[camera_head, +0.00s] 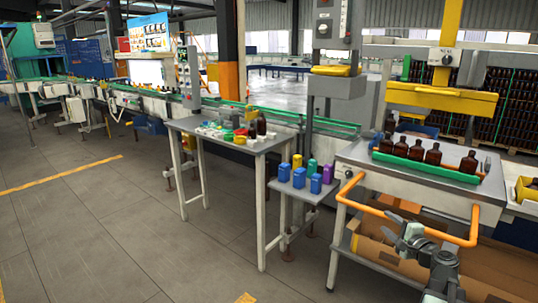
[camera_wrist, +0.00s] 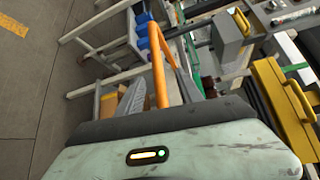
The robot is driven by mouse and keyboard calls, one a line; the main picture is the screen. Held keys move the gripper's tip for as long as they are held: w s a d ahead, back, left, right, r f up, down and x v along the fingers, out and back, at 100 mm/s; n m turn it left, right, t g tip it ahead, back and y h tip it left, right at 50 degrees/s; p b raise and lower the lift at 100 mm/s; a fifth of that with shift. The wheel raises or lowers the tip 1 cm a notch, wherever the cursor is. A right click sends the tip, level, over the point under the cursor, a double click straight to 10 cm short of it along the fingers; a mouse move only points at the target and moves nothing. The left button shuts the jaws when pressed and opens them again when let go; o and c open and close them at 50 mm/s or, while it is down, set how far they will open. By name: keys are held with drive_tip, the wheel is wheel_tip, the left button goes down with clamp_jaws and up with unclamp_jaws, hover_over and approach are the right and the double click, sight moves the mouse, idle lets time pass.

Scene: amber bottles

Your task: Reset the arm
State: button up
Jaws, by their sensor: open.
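My gripper (camera_head: 410,232) is at the lower right of the head view, in front of the orange handrail (camera_head: 474,228) of the bottle bench. It appears empty, with its jaws apart. In the wrist view, my gripper (camera_wrist: 158,66) shows as two grey fingers above the pale housing, with the orange handrail (camera_wrist: 157,62) between them in the picture. I cannot tell whether they touch the rail. Several amber bottles (camera_head: 417,151) stand upright in a green tray (camera_head: 430,171) on the bench, beyond the rail and away from my gripper.
A small grey table (camera_head: 302,191) holds blue, purple, green and yellow containers. A larger grey table (camera_head: 225,140) holds dark bottles and coloured pieces. A cardboard box (camera_head: 382,252) sits under the bench. A yellow overhead fixture (camera_head: 441,98) hangs above the tray. Open floor (camera_head: 110,220) lies left.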

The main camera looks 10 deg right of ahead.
drive_tip(key=w+a+r+n+g+y+p, duration=0.1)
drive_tip(key=w+a+n+y+p, duration=0.1)
drive_tip(key=a, duration=0.6)
drive_tip(key=w+a+r+n+g+y+p, duration=0.1)
drive_tip(key=w+a+r, duration=0.15)
drive_tip(key=a, duration=0.55)
drive_tip(key=s+a+f+n+g+y+p, duration=0.1)
drive_tip(key=a+f+n+g+p, duration=0.2)
drive_tip(key=a, duration=0.7)
drive_tip(key=s+a+f+n+g+y+p, duration=0.1)
drive_tip(key=s+a+f+n+g+y, duration=0.3)
drive_tip(key=a, duration=0.6)
drive_tip(key=s+a+f+n+g+h+p, duration=0.3)
drive_tip(key=s+a+n+g+h, duration=0.1)
drive_tip(key=s+a+n+h, duration=0.15)
drive_tip(key=s+d+f+n+g+h, duration=0.3)
drive_tip(key=s+d+h, duration=0.1)
drive_tip(key=s+d, duration=0.3)
drive_tip(key=d+b, duration=0.1)
drive_tip(key=d, duration=0.1)
drive_tip(key=shift+s+d+f, duration=0.3)
drive_tip(key=shift+s, duration=0.1)
